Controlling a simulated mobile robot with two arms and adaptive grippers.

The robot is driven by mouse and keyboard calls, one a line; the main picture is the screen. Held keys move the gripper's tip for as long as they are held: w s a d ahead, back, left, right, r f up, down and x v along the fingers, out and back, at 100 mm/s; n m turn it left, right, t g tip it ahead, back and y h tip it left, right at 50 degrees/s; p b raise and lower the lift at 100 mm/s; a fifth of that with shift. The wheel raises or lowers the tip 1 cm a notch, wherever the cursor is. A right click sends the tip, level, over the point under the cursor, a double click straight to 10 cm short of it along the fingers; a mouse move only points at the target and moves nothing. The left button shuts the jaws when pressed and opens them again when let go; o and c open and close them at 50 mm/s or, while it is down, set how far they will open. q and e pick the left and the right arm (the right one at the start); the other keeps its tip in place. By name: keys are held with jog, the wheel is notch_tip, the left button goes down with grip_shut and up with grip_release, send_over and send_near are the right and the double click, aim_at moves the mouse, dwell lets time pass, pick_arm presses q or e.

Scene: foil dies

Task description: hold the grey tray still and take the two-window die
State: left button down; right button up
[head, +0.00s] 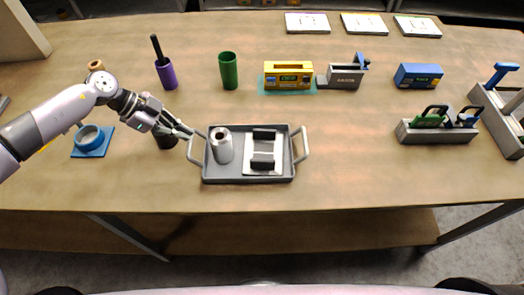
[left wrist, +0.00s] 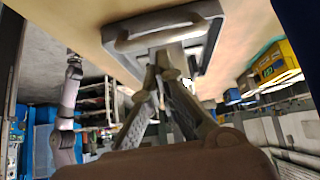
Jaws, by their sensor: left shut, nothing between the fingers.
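The grey tray (head: 222,177) stands near the table's front edge, with a looped handle at each end. It holds a silver cylinder (head: 221,147) and a white plate (head: 263,143) with two black blocks. My left gripper (head: 190,131) is beside the tray's left handle (head: 193,147). In the left wrist view the fingertips (left wrist: 165,66) are together and empty, close to the tray handle (left wrist: 165,29); contact is unclear. Dies with green (head: 428,117) and blue (head: 466,117) handles sit in a grey rack (head: 436,136) at right; their windows cannot be made out. My right gripper is not in view.
Table between tray and rack is clear.

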pick_arm(q)
jog(key=shift+f+b, duration=0.35)
jog(key=shift+f, duration=0.85)
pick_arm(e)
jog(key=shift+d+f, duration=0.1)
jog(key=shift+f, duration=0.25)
pick_arm(q)
jog(key=shift+s+f, duration=0.15)
jog(key=shift+s, duration=0.05)
dwell(0.5)
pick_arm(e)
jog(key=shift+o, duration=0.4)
